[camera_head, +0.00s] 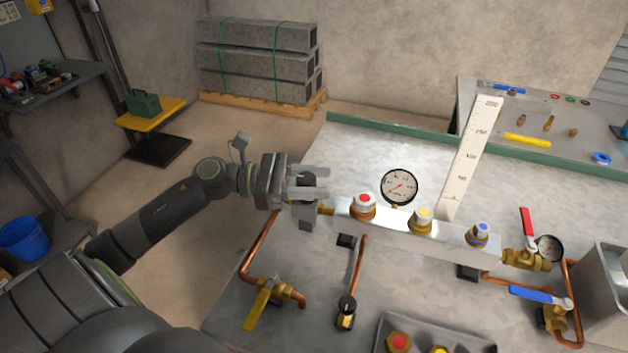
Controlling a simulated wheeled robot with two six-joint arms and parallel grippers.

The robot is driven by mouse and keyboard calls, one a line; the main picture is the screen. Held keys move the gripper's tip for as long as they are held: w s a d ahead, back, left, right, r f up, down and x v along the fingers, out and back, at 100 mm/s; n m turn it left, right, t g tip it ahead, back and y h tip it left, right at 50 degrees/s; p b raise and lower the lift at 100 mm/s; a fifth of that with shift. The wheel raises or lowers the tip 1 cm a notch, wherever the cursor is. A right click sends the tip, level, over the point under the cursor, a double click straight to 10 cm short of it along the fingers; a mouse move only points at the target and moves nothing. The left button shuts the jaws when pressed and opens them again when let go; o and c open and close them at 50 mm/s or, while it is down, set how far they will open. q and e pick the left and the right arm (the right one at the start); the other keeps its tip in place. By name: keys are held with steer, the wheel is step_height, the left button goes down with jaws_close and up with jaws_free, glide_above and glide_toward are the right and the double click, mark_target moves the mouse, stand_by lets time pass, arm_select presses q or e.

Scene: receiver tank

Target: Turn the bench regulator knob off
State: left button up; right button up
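A silvery manifold bar (385,221) runs across the metal bench. At its left end is a dark grey regulator body (308,217), joined by a brass fitting. My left gripper (322,184) reaches in from the left at this end. Its two pale fingers are apart, one above the other, with a dark rounded part, seemingly the regulator knob (303,181), between them. The fingers partly hide it, and I cannot tell whether they touch it. A round dial gauge (399,187) stands behind the bar. My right gripper is not in view.
Red (365,201), yellow (423,216) and blue (480,231) capped fittings stand along the bar. A yellow-handled valve (262,303) and copper pipes are in front. A white scale (472,155) rises behind. A shallow tray (460,341) lies at the front edge of view.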

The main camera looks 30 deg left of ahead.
arm_select(q)
steer(key=c, duration=0.6)
steer(key=shift+o, duration=0.2)
steer(key=shift+n+t+y, duration=0.3)
steer(key=shift+t, duration=0.1)
